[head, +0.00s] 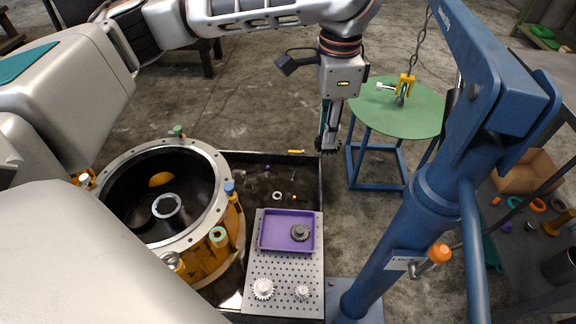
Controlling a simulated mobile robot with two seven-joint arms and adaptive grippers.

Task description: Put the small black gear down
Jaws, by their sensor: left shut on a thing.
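My left gripper (329,142) points down past the far right corner of the dark work tray. It is shut on a small black gear (327,150), which shows low at the fingertips. The fingers partly hide this gear, and it hangs apart from the purple tray. A purple tray (270,243) lies on the perforated metal plate, with another dark grey gear (299,232) in its right part. My right gripper is not in view.
A transmission housing (216,172) stands left of the perforated plate (284,275). Two pale gears (263,289) (302,292) lie on the plate's near part. Small parts lie in the dark tray (311,175). A blue hoist (400,240) and green round table (410,118) stand right.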

